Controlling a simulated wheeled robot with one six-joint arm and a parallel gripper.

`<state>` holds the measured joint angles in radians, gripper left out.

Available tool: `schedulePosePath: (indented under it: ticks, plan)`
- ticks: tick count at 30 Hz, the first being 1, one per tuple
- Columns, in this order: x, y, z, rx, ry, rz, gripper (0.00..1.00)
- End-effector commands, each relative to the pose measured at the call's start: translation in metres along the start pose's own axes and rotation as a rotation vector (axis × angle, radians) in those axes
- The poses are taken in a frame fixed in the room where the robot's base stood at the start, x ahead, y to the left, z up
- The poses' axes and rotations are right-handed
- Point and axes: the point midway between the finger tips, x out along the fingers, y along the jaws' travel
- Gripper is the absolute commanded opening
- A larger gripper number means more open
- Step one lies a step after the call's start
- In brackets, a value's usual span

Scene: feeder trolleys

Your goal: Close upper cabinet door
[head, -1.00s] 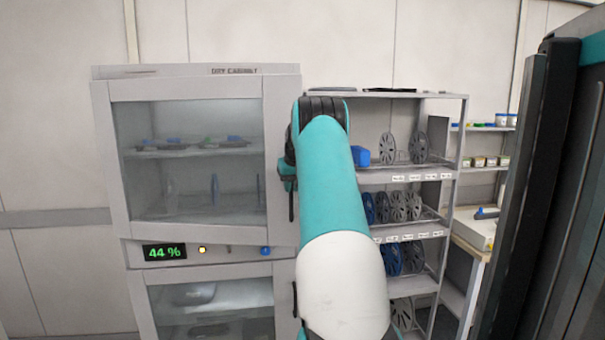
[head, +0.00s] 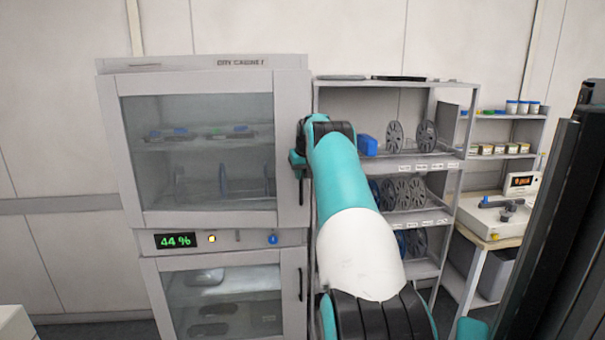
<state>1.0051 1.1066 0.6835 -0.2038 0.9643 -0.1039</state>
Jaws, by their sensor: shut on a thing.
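The dry cabinet (head: 190,62) stands left of centre. Its upper door (head: 190,226) has a pale frame around a glass pane and looks flush or nearly flush with the cabinet front; a small gap cannot be ruled out. The upper door's dark vertical handle (head: 301,188) is on the right edge of the frame. My gripper (head: 299,163) is at this handle and shut on it. My teal arm comes up from the lower right and partly hides the gripper; the fingertips do not show clearly.
The lower cabinet door (head: 220,262) looks shut, with its own handle (head: 299,284). A display (head: 175,240) reads 44 %. An open shelf rack (head: 390,170) with reels stands close on the right. A bench (head: 490,238) is further right, and a dark upright (head: 545,230) fills the right edge.

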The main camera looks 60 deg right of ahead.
Motion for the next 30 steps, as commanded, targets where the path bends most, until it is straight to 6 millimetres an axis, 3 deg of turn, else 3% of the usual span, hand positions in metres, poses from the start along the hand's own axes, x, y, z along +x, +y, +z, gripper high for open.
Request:
schedulePosePath:
  ticks: [1,4,13,17,20,30]
  plan:
    - [-0.002,-0.003,-0.003,-0.008,0.007,-0.002,0.19]
    - [-0.001,-0.002,-0.002,-0.006,0.005,-0.002,0.40]
    - [-0.001,0.001,0.000,0.000,0.002,0.001,0.40]
    - [-0.011,0.001,0.000,0.000,0.004,0.001,0.40]
    - [-0.028,0.001,0.001,0.000,0.005,0.002,0.40]
    - [-0.118,0.001,0.000,-0.002,0.006,0.002,0.40]
